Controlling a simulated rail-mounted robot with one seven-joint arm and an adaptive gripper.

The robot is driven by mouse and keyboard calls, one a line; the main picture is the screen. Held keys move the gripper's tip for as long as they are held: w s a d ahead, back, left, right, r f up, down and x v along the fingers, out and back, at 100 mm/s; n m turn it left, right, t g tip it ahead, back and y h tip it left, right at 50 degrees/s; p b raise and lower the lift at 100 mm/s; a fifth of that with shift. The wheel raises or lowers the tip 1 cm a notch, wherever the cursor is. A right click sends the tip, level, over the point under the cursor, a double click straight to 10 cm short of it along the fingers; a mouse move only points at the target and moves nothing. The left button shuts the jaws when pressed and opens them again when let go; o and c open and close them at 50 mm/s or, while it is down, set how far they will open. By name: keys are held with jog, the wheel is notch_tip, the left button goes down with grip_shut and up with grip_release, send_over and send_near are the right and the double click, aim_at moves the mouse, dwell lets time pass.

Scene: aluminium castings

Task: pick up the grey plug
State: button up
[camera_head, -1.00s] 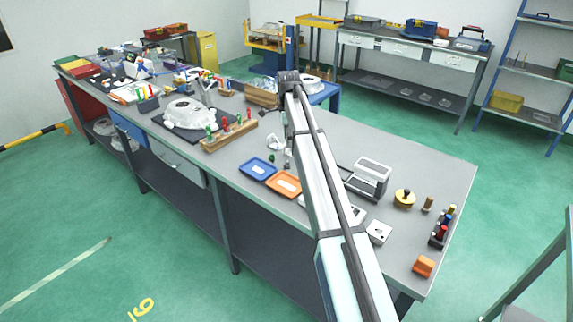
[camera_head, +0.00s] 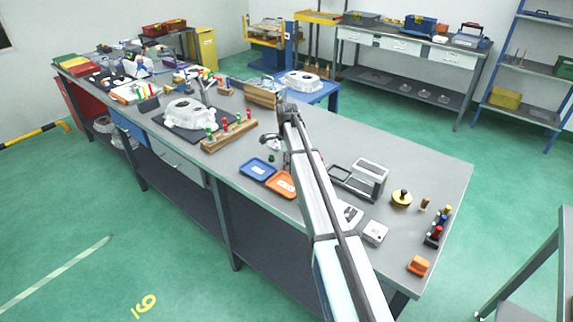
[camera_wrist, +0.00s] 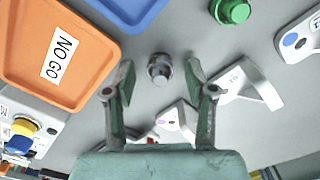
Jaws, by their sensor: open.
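The grey plug (camera_wrist: 159,68) is a small round metal piece, standing on the grey bench top in the wrist view. My gripper (camera_wrist: 160,84) is open, with one finger on each side of the plug in the picture. I see no contact between fingers and plug. A green plug (camera_wrist: 230,12) lies farther up and right; it also shows as a small dark green spot in the head view (camera_head: 271,157). In the head view my arm covers much of this area, and I cannot make out the grey plug there.
An orange NO GO tray (camera_wrist: 90,87) is left of the gripper, with a blue tray (camera_wrist: 150,15) above it. Pale gauge-like pieces (camera_wrist: 250,82) (camera_wrist: 302,38) lie close on the right. A wooden rack (camera_head: 228,137) of coloured-handled tools stands behind the trays. The bench's far right middle is clear.

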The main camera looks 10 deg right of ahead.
jog(key=shift+f, duration=0.1)
jog(key=c, duration=0.8)
